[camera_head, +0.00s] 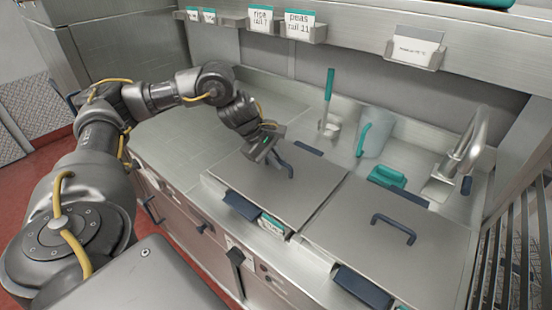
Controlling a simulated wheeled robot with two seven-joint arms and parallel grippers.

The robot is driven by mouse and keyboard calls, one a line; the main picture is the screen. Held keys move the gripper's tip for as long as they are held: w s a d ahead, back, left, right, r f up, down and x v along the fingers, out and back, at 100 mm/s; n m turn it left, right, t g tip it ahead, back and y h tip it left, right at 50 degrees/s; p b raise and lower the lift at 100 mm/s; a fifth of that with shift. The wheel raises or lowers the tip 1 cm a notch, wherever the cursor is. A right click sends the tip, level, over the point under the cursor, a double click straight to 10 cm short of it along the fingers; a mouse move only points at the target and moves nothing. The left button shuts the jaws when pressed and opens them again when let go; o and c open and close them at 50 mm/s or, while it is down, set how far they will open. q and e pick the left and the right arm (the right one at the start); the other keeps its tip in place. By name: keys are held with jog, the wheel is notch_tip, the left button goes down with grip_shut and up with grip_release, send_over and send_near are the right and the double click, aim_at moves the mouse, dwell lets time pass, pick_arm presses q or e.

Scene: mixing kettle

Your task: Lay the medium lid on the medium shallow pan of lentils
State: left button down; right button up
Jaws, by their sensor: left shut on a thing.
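My left gripper (274,158) reaches in from the left and is shut on the dark handle (284,168) of the left flat steel lid (262,196). This lid lies flat in the counter unit. A second flat steel lid (375,245) with a dark handle (394,226) lies to its right. I cannot tell which lid, if either, is the medium one. No shallow pan and no lentils are visible; what is under the lids is hidden. My right gripper is not in view.
A clear jug (375,135) with a teal handle, a teal-handled tool (328,95), a teal brush-like item (387,176) and a tap (468,150) stand behind the lids. A shelf rail (352,44) with label cards runs above. The left counter (185,140) is clear.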

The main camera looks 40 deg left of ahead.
pick_arm(q)
jog(key=shift+f, duration=0.15)
jog(key=c, duration=0.9)
grip_release()
jog(key=shift+p+v, duration=1.8)
jog(key=shift+v, duration=1.75)
